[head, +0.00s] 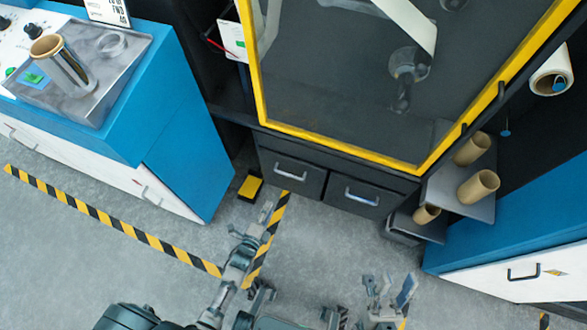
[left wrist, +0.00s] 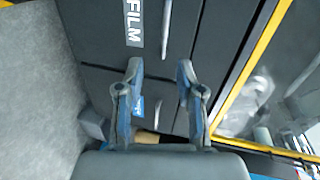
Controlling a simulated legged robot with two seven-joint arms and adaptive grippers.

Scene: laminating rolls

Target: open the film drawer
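The film drawer (head: 288,168) is the left of two dark drawers under the yellow-framed machine and looks shut. Its silver bar handle (head: 290,175) faces me. In the left wrist view the drawer front (left wrist: 105,25) carries a white FILM label (left wrist: 133,22), with the handle (left wrist: 165,28) beside it. My left gripper (head: 268,212) is just in front of and below this drawer. Its fingers (left wrist: 159,75) are apart with nothing between them, and the handle lies beyond their tips, apart from them. My right gripper (head: 390,292) is low in the head view, empty, with its fingers apart.
The second drawer (head: 347,196) sits to the right, also shut. A shelf with cardboard tubes (head: 478,186) stands right of it. A blue-and-white cabinet (head: 150,130) is at left and another (head: 520,270) at right. Striped floor tape (head: 120,225) crosses open floor.

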